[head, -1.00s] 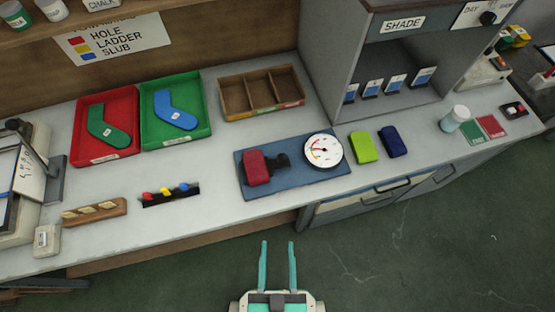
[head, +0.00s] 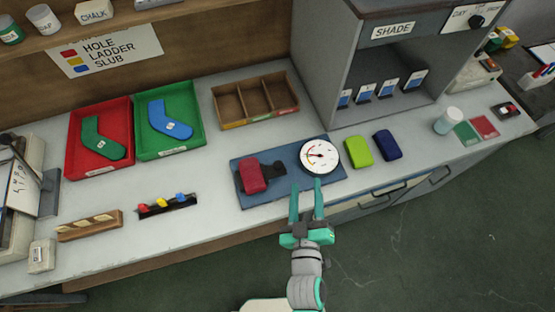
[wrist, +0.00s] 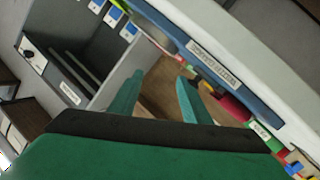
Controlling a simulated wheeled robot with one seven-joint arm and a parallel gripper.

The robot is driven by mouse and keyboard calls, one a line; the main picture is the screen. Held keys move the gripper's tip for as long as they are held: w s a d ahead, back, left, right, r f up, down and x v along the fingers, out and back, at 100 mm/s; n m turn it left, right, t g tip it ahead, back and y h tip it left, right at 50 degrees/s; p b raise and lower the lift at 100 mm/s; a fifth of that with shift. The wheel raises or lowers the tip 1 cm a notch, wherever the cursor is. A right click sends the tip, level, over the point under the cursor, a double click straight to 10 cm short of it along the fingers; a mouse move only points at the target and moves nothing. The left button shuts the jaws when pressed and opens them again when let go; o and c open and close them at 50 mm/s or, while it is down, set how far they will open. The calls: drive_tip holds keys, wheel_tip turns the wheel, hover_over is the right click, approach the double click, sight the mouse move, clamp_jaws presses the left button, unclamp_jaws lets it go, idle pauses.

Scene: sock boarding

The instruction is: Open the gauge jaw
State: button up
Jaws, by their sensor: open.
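The gauge is a blue base plate (head: 272,201) on the bench with a round white dial (head: 319,153) at its right end. A dark red block (head: 252,176) and a dark jaw part (head: 276,168) sit on its left half. Whether the jaw faces are apart is too small to tell. My gripper (head: 306,186) is open and empty, its teal fingers pointing at the plate's front edge just below the dial; contact cannot be told. In the wrist view my gripper (wrist: 158,86) shows both fingers apart with nothing between them.
A green block (head: 359,152) and a navy block (head: 387,145) lie right of the gauge. The divided wooden tray (head: 247,123) is behind it, near the grey shade cabinet (head: 338,60). Red (head: 73,160) and green (head: 141,140) trays with socks stand left.

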drive_tip(key=w+d+r+h, duration=0.1)
drive_tip(key=w, duration=0.1)
drive_tip(key=w+d+r+h, duration=0.1)
drive_tip(key=w+d+r, duration=0.1)
drive_tip(key=w, duration=0.1)
drive_tip(key=w+d+r, duration=0.2)
drive_tip(key=w, duration=0.1)
drive_tip(key=shift+d+r+t+h, duration=0.15)
drive_tip(key=shift+r+t+h, duration=0.15)
drive_tip(key=shift+h, duration=0.1)
drive_tip(key=w+d+r+m+g+h, duration=0.4)
drive_tip(key=d+r+m+h, duration=0.1)
drive_tip(key=d+r, duration=0.25)
drive_tip(key=w+d+r+m+g+h, duration=0.35)
drive_tip(key=d+r+m+h, duration=0.2)
drive_tip(key=r, duration=0.25)
drive_tip(key=m+g+y, duration=0.5)
drive_tip(key=g+y, duration=0.5)
drive_tip(key=y, duration=0.5)
approach(278, 164)
wheel_tip(278, 164, down, 8)
drive_tip(key=shift+s+f, duration=0.15)
drive_tip(key=shift+s, duration=0.05)
